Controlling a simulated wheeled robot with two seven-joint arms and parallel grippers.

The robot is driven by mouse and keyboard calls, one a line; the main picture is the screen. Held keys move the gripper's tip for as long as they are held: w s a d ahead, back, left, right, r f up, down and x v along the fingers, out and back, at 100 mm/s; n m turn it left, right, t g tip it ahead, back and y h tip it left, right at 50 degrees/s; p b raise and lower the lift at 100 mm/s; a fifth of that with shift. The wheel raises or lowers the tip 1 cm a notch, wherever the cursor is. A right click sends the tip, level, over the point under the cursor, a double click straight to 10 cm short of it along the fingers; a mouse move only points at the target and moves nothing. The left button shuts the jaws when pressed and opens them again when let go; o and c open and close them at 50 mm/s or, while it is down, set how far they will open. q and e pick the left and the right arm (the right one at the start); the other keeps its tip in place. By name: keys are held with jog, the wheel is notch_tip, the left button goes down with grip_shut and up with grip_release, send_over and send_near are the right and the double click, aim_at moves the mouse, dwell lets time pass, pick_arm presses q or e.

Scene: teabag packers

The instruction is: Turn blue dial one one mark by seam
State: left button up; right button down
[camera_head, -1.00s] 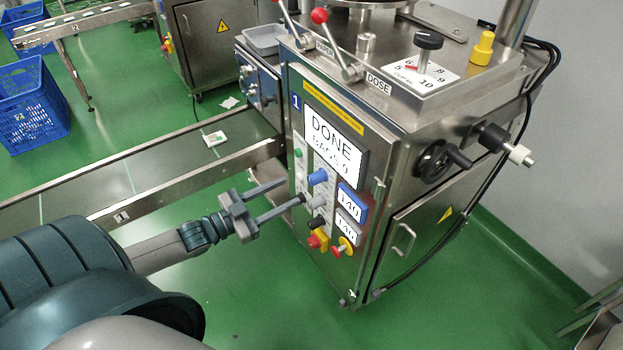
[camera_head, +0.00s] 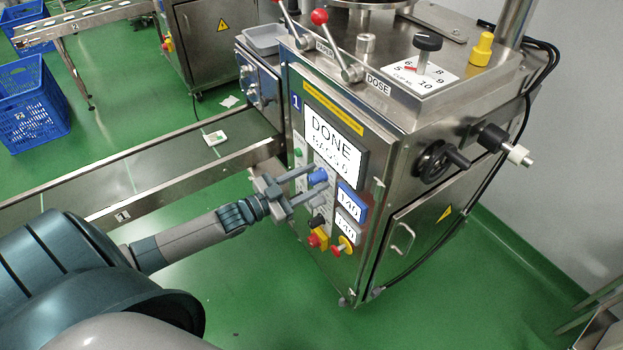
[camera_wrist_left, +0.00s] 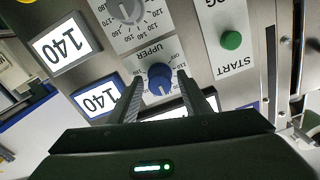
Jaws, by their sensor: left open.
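The blue dial (camera_head: 318,176) sits on the front panel of machine 1, left of a blue-framed display (camera_head: 350,202) reading 140. In the left wrist view the blue dial (camera_wrist_left: 159,77) carries a white pointer line and a marked scale labelled UPPER. My left gripper (camera_head: 313,185) is open, its fingers reaching toward the panel. In the left wrist view its two fingers (camera_wrist_left: 166,92) stand on either side of the blue dial. Whether they touch it I cannot tell. My right gripper is not in view.
A grey dial (camera_wrist_left: 126,10) and a grey-framed display (camera_head: 347,228) reading 140 are close by. A green START button (camera_wrist_left: 231,40) is near too. A conveyor (camera_head: 120,206) runs at left.

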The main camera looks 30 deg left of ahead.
pick_arm(q)
jog(key=shift+c, duration=0.4)
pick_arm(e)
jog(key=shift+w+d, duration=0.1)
pick_arm(q)
jog(key=c, duration=1)
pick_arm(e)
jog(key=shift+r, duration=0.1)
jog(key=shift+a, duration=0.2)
pick_arm(q)
jog(key=shift+o, duration=0.2)
jog(key=shift+m, duration=0.5)
jog(key=shift+m+p, duration=0.45)
jog(key=shift+m, duration=1.55)
jog(key=shift+d+m, duration=0.1)
jog(key=shift+m, duration=0.3)
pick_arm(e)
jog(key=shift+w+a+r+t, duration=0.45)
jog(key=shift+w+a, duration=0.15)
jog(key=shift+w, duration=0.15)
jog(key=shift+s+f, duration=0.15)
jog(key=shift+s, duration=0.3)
